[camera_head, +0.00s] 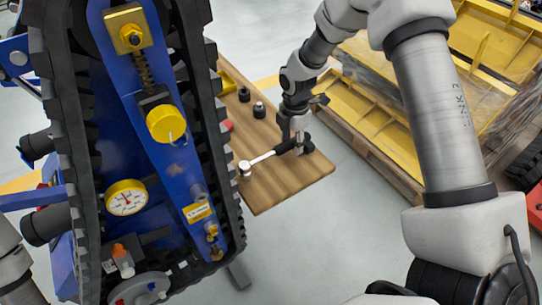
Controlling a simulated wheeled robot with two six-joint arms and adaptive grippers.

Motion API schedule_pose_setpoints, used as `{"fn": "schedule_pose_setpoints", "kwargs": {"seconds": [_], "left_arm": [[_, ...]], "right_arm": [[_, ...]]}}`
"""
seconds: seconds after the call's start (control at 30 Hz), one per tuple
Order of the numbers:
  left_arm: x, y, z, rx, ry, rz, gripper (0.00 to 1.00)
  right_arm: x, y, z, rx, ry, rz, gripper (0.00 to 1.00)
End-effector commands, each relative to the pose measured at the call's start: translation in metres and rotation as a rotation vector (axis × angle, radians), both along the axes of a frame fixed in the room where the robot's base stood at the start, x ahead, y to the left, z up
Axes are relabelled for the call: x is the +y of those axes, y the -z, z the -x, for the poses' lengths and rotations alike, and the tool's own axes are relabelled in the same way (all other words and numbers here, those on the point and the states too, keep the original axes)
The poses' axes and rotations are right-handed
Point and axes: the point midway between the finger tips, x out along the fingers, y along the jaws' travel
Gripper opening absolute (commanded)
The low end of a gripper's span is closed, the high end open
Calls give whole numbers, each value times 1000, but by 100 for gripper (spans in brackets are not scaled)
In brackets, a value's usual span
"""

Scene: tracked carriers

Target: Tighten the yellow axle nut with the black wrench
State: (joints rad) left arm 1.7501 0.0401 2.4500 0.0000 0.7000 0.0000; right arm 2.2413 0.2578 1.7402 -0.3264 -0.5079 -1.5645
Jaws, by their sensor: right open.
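The wrench (263,159) lies on the wooden table, its silver head toward the carrier and its black handle toward my right gripper. My right gripper (297,143) is open, pointing down at the black handle; its fingers are partly hidden, and I cannot tell whether they touch it. The blue tracked carrier (150,75) bears several yellow parts. These include a square block with a nut-like centre (132,38) at the top, a round yellow cap (166,123), and small yellow fittings (212,230) low down. I cannot tell for sure which is the axle nut. My left gripper is out of view.
The wooden table (290,185) stands right beside the carrier's black track (214,120). Two small dark cylinders (259,110) and a red piece (227,125) are on it. A yellow-topped pallet stack (385,125) stands behind at right. Grey floor is clear in front of the table.

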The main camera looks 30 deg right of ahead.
Motion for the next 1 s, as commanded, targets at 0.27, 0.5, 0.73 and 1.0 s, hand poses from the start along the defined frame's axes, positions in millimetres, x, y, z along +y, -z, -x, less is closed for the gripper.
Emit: {"fn": "schedule_pose_setpoints", "kwargs": {"seconds": [0.27,0.5,0.73,1.0], "left_arm": [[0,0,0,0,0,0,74],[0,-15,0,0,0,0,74],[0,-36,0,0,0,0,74],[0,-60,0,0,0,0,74]], "right_arm": [[0,0,0,1,0,0,0],[0,-15,0,0,0,0,0],[0,-38,0,0,0,0,0],[0,-63,0,0,0,0,0]]}}
